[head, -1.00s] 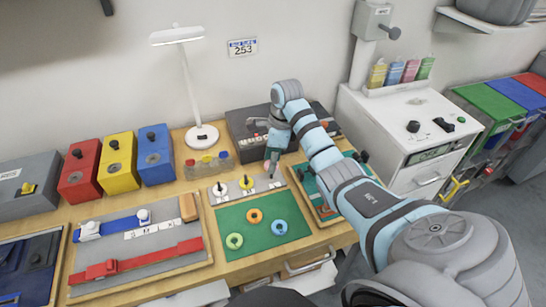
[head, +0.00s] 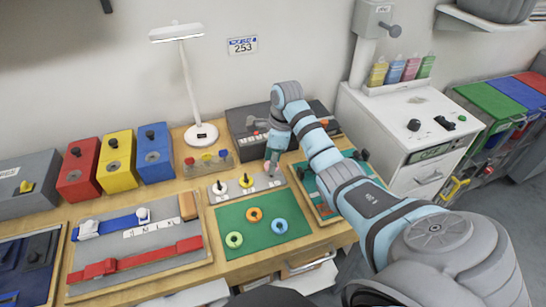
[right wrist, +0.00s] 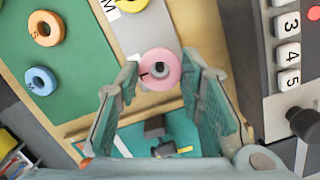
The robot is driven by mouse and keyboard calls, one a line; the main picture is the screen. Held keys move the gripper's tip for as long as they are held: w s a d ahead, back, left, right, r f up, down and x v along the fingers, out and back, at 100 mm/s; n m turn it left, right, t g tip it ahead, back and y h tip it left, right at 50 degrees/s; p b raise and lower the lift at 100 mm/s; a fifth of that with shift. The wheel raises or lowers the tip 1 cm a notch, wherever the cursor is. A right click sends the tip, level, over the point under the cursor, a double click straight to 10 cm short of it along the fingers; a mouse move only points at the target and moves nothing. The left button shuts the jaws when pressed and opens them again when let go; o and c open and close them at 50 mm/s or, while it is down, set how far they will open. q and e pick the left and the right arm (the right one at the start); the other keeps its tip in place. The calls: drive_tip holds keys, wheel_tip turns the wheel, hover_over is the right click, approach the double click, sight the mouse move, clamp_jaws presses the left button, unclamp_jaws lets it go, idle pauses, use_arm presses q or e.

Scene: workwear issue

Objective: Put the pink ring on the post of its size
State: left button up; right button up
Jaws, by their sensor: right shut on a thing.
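The pink ring (right wrist: 160,70) is between the fingertips of my right gripper (right wrist: 160,76), which is shut on it. In the head view my right gripper (head: 272,168) is low over the right end of the grey post strip (head: 232,190). The strip also shows under the ring in the right wrist view (right wrist: 133,32). I cannot tell whether the ring is around the right-hand post or just above it; ring and fingers hide that post. A yellow piece (head: 246,181) is at the middle post, and a pale one (head: 220,187) at the left. My left gripper is not in view.
Green (head: 234,240), orange (head: 254,215) and blue (head: 279,226) rings lie on the green mat (head: 225,217) in front of the strip. A dark box with numbered buttons (right wrist: 287,55) stands close beside my right gripper.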

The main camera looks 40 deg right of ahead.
drive_tip(key=shift+f, duration=0.2)
drive_tip(key=o, duration=1.2)
drive_tip(key=shift+r, duration=0.1)
wheel_tip(320, 180, up, 7)
drive_tip(key=p, duration=0.6)
drive_tip(key=shift+d, duration=0.1)
